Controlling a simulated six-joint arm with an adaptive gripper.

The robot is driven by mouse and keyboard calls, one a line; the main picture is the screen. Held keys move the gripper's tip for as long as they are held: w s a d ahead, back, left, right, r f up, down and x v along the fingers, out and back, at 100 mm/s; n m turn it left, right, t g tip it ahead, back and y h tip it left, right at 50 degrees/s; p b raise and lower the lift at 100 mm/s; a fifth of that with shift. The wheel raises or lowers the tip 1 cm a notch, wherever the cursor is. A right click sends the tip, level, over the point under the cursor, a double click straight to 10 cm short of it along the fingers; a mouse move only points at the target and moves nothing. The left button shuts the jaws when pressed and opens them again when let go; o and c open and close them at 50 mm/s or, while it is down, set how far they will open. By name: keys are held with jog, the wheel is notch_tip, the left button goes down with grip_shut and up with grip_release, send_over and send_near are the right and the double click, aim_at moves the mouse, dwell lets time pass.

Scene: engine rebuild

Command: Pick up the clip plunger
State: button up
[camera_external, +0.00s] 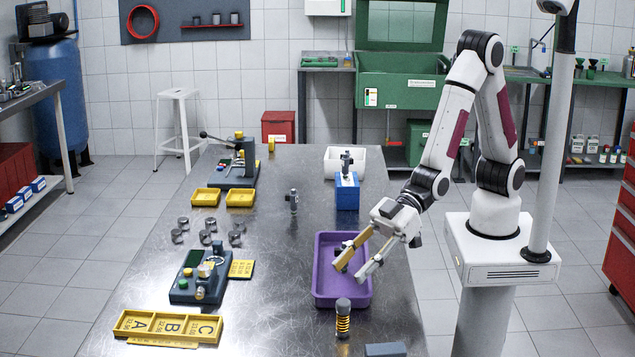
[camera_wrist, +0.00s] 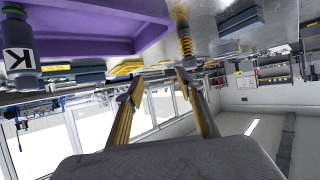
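A small upright part with a dark cap and an orange-yellow spring (camera_external: 343,322) stands on the table just in front of the purple tray; it looks like the clip plunger, though no label confirms this. In the wrist view the spring part (camera_wrist: 185,42) shows beyond the fingertips, near the upper middle. My gripper (camera_external: 353,270) is over the purple tray (camera_external: 327,302), behind the spring part and apart from it. Its two fingers are spread with nothing between them, as the wrist view also shows (camera_wrist: 159,84).
A dark grey block (camera_external: 386,349) lies right of the spring part. A yellow A-B-C tray (camera_external: 127,323) and a dark fixture (camera_external: 182,293) stand to the left. A blue block (camera_external: 347,198) is behind the purple tray. A K-marked cylinder (camera_wrist: 20,60) shows in the wrist view.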

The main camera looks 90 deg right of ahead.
jog(key=n+y, duration=0.1)
jog(key=y, duration=0.1)
send_near(343, 316)
jog(key=shift+w+a+f, duration=0.3)
jog(key=shift+w+f, duration=0.2)
jog(key=shift+f, duration=0.3)
jog(key=shift+x, duration=1.3)
jog(key=shift+w, duration=0.1)
jog(key=shift+h, duration=0.3)
jog(key=shift+x, duration=2.55)
jog(key=shift+d, duration=0.1)
grip_shut()
